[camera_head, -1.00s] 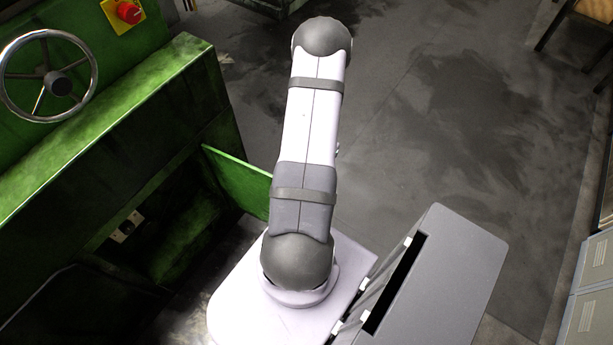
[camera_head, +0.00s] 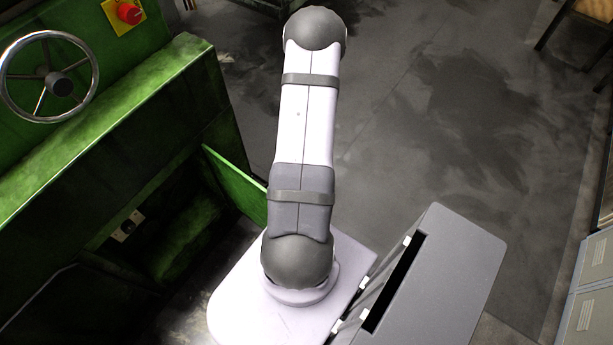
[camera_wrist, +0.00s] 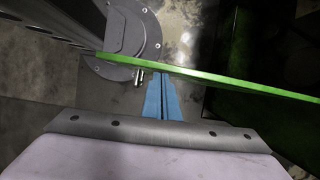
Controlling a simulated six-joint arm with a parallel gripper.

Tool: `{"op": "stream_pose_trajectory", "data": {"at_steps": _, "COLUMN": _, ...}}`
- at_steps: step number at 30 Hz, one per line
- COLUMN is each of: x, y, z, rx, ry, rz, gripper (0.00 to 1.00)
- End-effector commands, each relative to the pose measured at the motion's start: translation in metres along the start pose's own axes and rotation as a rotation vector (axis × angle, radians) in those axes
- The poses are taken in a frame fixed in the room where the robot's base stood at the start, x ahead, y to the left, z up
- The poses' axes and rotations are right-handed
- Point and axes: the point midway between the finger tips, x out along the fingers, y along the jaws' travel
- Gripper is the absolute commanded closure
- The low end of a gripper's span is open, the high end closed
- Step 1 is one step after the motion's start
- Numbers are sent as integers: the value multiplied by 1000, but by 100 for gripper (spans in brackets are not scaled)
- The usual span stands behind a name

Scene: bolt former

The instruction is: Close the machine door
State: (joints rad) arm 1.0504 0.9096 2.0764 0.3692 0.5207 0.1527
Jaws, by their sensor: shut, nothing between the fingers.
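The machine door (camera_head: 234,182) is a green panel hinged at the right side of the dark opening in the green machine (camera_head: 120,130). It stands open, swung outward, with its free end beside my arm. In the wrist view the door (camera_wrist: 220,79) shows as a bright green edge across the picture. My gripper (camera_wrist: 162,76) has blue fingers, shut and empty, with the tips right at that edge. Whether they touch it I cannot tell for sure. In the head view my gripper is hidden.
A handwheel (camera_head: 60,84) and a red knob on a yellow plate (camera_head: 129,13) are on the machine. Inside the dark opening a small socket-like fitting (camera_head: 127,228) shows. Open floor (camera_head: 450,120) lies to the right. Grey lockers (camera_head: 590,290) stand at the right edge.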

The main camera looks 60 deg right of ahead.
Motion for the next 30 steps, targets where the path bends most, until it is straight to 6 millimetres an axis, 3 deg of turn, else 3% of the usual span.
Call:
{"op": "stream_pose_trajectory", "data": {"at_steps": 6, "x": 26, "y": -2, "z": 56, "rx": -7, "ry": -4, "rz": 6, "gripper": 100}}
{"op": "stream_pose_trajectory", "data": {"at_steps": 14, "x": 52, "y": -18, "z": 116, "rx": -13, "ry": 0, "rz": 5, "gripper": 100}}
{"op": "stream_pose_trajectory", "data": {"at_steps": 30, "x": 91, "y": -83, "z": 227, "rx": -14, "ry": -1, "rz": 2, "gripper": 100}}
